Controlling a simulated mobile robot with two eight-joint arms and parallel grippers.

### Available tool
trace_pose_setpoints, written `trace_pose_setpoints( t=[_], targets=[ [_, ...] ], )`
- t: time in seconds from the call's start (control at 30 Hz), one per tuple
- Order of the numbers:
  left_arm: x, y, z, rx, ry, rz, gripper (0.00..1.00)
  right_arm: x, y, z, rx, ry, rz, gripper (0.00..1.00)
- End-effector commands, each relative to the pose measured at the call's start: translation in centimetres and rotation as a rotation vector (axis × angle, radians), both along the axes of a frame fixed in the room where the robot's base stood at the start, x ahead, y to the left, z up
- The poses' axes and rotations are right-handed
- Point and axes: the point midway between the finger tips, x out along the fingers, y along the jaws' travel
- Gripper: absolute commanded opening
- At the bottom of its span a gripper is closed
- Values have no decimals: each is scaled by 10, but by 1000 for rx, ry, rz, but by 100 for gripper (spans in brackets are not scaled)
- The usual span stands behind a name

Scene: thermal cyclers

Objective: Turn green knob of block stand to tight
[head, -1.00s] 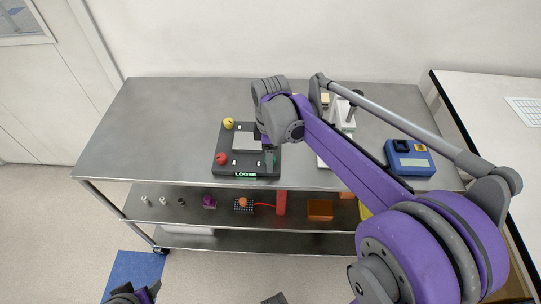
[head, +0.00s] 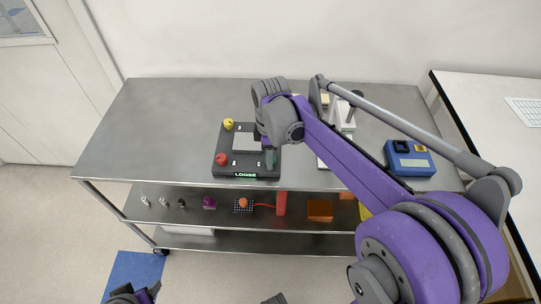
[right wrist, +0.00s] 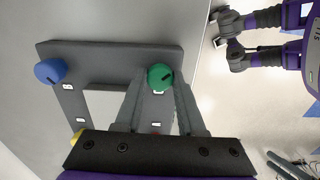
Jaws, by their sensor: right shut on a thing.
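The dark block stand (head: 262,172) lies on the metal cart top, with a pale plate (head: 246,141) in its middle. Its front edge shows a lit green word that reads LOOSE (head: 245,174). The green knob (right wrist: 160,74) is at one corner of the stand in the right wrist view; in the head view my arm hides it. My right gripper (right wrist: 160,88) has a finger on each side of the green knob and is shut on it. It also shows over the stand's right side in the head view (head: 270,158). My left gripper (head: 143,294) is partly visible at the bottom edge, away from the cart.
The stand also has a yellow knob (head: 228,124), a red knob (head: 222,159) and a blue knob (right wrist: 50,71). A blue device (head: 410,158) sits at the cart's right end. Small items stand on the shelf below. The cart top's left side is clear.

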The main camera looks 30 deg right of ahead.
Motion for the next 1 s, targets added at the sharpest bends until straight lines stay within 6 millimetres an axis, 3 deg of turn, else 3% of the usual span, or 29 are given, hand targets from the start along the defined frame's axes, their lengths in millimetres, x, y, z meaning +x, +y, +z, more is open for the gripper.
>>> trace_pose_setpoints(
  t=[0.27, 1.0],
  targets=[
    [0, 0, 2, 0, -1, 0, 69, 0, 0, 0, 0, 0, -138, 0],
    [1, 0, 7, 0, -3, 0, 69, 0, 0, 1, -1, -1, -828, 0]
  ],
)
